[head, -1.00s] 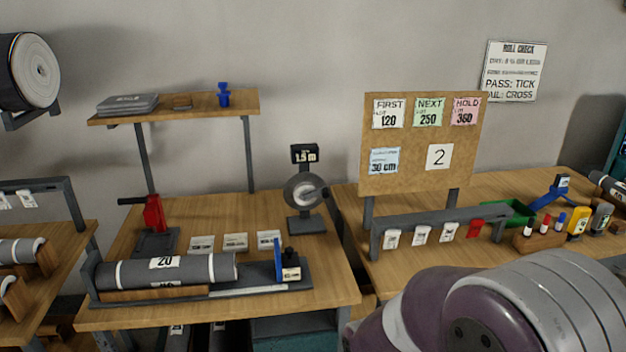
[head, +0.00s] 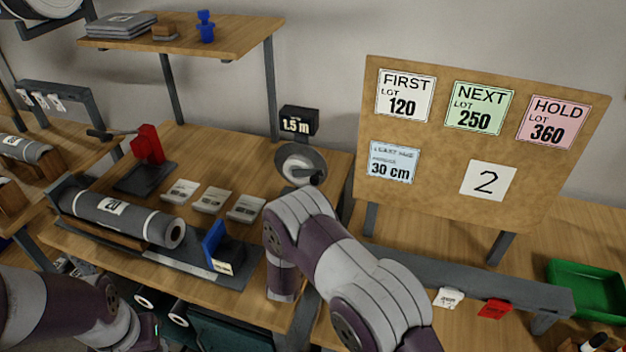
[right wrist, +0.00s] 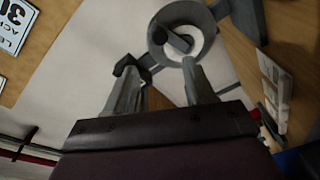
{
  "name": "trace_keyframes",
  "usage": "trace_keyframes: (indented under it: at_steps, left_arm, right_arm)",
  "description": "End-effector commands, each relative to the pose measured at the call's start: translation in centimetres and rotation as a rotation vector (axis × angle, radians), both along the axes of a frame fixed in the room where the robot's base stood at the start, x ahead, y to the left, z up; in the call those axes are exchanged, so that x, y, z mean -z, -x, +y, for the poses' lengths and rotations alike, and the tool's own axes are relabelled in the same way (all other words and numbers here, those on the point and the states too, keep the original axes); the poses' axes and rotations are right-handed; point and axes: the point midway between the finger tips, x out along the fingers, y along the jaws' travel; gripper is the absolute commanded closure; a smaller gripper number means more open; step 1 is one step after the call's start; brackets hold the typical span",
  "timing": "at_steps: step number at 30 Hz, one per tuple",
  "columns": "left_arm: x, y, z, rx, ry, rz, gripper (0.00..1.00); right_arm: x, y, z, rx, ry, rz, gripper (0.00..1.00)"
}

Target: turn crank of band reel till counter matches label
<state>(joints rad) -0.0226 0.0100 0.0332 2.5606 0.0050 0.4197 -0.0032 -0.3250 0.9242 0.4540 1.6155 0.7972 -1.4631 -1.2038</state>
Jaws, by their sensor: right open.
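The band reel (head: 298,163), a grey disc with a dark crank (head: 317,177), stands at the bench's right edge. Its black counter (head: 296,122) reads 1.5 m. In the right wrist view, the round reel (right wrist: 158,38) and the crank (right wrist: 178,42) are just beyond my fingertips. My right gripper (right wrist: 160,72) is open and empty, its right finger close to the reel's rim; contact cannot be told. In the head view my right forearm is in front of the reel's base and hides that gripper. A blue card (head: 392,163) on the board reads 30 cm.
A board (head: 440,204) with lot cards and a card marked 2 (head: 487,181) stands right of the reel. Left are a grey roll (head: 115,215), a blue stop (head: 213,241), a red-handled tool (head: 149,145) and several white cards. A shelf (head: 240,38) is above.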

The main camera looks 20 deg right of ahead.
Motion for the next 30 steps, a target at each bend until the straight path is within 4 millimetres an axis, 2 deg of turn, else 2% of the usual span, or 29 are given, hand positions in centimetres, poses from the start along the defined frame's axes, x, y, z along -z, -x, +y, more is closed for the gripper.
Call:
trace_keyframes:
  at_steps: [9, 15, 19, 26, 30]
  left_arm:
    - [-1.6, 0.0, 0.0, 0.000, 0.000, 0.000, 0.57]
    - [-2.0, 0.0, 0.0, 0.000, 0.000, 0.000, 0.57]
    - [-2.1, 0.0, 0.0, 0.000, 0.000, 0.000, 0.57]
    - [-2.0, 0.0, 0.0, 0.000, 0.000, 0.000, 0.57]
    - [-2.0, 0.0, 0.0, 0.000, 0.000, 0.000, 0.57]
  right_arm:
    - [-0.4, -6.7, -3.6, 0.004, 0.001, -0.006, 0.46]
    - [-0.3, -9.9, -5.1, 0.002, 0.000, -0.005, 0.46]
    - [-0.2, -10.7, -5.5, 0.001, 0.001, -0.004, 0.46]
    - [-0.2, -10.8, -5.5, 0.000, 0.001, -0.003, 0.46]
    - [-0.2, -10.8, -5.5, 0.000, 0.001, -0.003, 0.92]
